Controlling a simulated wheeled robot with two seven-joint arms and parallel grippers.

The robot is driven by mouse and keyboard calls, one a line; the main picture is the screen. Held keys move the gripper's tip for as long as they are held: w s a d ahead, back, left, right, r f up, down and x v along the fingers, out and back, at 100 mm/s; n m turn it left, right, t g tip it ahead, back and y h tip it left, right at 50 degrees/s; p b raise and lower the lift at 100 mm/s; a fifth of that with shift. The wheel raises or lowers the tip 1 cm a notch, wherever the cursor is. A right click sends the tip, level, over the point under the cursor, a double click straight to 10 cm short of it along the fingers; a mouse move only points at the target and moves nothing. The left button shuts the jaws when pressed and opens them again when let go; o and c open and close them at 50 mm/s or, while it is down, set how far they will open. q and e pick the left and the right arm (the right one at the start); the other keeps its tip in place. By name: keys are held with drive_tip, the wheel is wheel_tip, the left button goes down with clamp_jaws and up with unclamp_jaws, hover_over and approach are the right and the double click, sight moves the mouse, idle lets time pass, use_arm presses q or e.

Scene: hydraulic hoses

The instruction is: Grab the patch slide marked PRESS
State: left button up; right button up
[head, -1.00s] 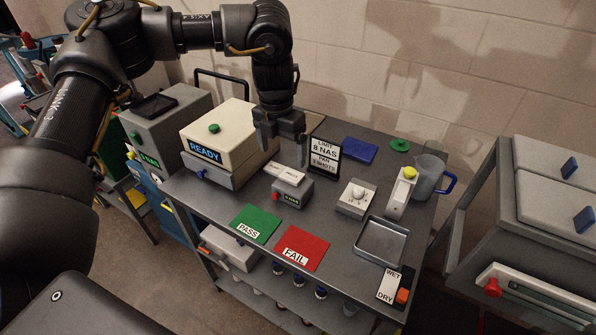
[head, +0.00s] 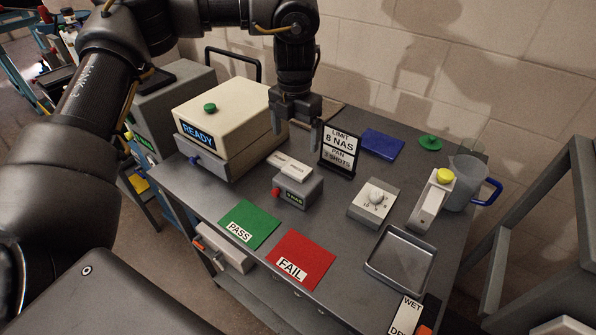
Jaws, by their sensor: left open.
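No label reading PRESS is legible in the head view. Pale, flat slide-like pieces (head: 290,167) lie on top of a small grey box (head: 298,190) with a red button and an "8 NAS" display; any marking on them is too small to read. My left gripper (head: 296,138) is open and points down, just behind these pieces, between the READY machine and the LIMIT sign. Nothing shows between its fingers. My right gripper is not in view.
The cream READY machine (head: 230,112) stands left of the gripper, the LIMIT sign (head: 340,150) close on its right. Green PASS (head: 250,222) and red FAIL (head: 303,258) mats lie in front. A dial box (head: 373,203), metal tray (head: 401,260) and jug (head: 464,182) are right.

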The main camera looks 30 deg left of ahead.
use_arm(q)
hover_over(297, 169)
drive_tip(key=f, duration=0.5)
drive_tip(key=shift+s+a, duration=0.1)
drive_tip(key=shift+a, duration=0.1)
drive_tip(key=shift+s+f+p, duration=0.1)
drive_tip(key=shift+f+p, duration=0.05)
drive_tip(key=shift+p, duration=0.25)
drive_tip(key=f, duration=0.1)
drive_tip(key=f+p, duration=0.1)
drive_tip(key=f, duration=0.1)
drive_tip(key=f+p, duration=0.1)
drive_tip(key=shift+w+d+f, duration=0.15)
drive_tip(key=shift+w+f, duration=0.1)
drive_tip(key=shift+w, duration=0.05)
drive_tip(key=shift+f, duration=0.25)
drive_tip(key=c, duration=1.1)
drive_tip(key=shift+o, duration=0.2)
drive_tip(key=shift+r, duration=0.1)
